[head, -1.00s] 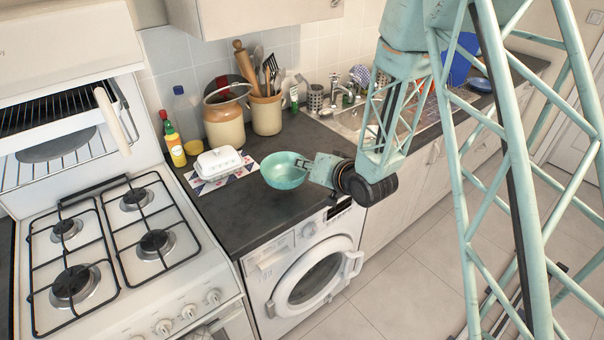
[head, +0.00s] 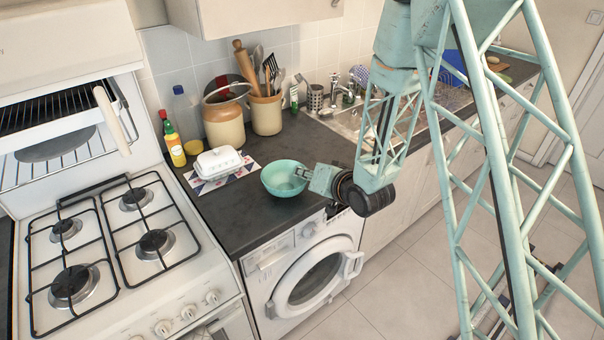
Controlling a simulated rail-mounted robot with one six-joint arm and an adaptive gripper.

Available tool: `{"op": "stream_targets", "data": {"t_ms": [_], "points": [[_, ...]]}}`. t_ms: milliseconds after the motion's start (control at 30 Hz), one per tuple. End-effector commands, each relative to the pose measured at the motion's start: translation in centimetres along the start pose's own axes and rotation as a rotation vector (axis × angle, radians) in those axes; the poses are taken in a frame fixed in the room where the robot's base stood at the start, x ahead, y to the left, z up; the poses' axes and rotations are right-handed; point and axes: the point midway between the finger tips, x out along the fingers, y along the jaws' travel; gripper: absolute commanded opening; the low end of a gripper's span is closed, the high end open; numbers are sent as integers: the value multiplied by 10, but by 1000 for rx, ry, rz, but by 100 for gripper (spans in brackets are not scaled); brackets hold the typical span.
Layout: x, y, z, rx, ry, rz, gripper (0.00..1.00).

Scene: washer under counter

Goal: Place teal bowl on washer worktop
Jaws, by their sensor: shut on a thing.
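The teal bowl (head: 284,178) is upright over the dark worktop (head: 236,218) above the washer (head: 311,276). Its base looks at or very close to the worktop surface; I cannot tell whether it touches. My gripper (head: 304,172) comes in from the right and is shut on the bowl's right rim. The fingertips are small and partly hidden by the bowl and the gripper body.
A white butter dish (head: 219,161) on a patterned mat stands left of the bowl. A stoneware jar (head: 224,122), a utensil pot (head: 267,113) and bottles (head: 175,147) stand behind. The stove (head: 115,240) is at left. The worktop's front part is clear.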

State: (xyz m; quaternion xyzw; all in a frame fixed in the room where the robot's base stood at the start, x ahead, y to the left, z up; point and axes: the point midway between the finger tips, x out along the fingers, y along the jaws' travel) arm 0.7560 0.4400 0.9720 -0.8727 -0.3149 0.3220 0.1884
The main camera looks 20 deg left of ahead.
Motion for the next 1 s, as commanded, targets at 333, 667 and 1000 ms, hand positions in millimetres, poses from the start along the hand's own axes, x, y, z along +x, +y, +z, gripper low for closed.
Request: {"op": "stream_targets", "data": {"t_ms": [333, 667, 1000], "points": [[1, 1, 2, 0, 0, 0, 20], [0, 1, 1, 0, 0, 0, 20], [-17, 0, -1, 0, 1, 1, 20]]}}
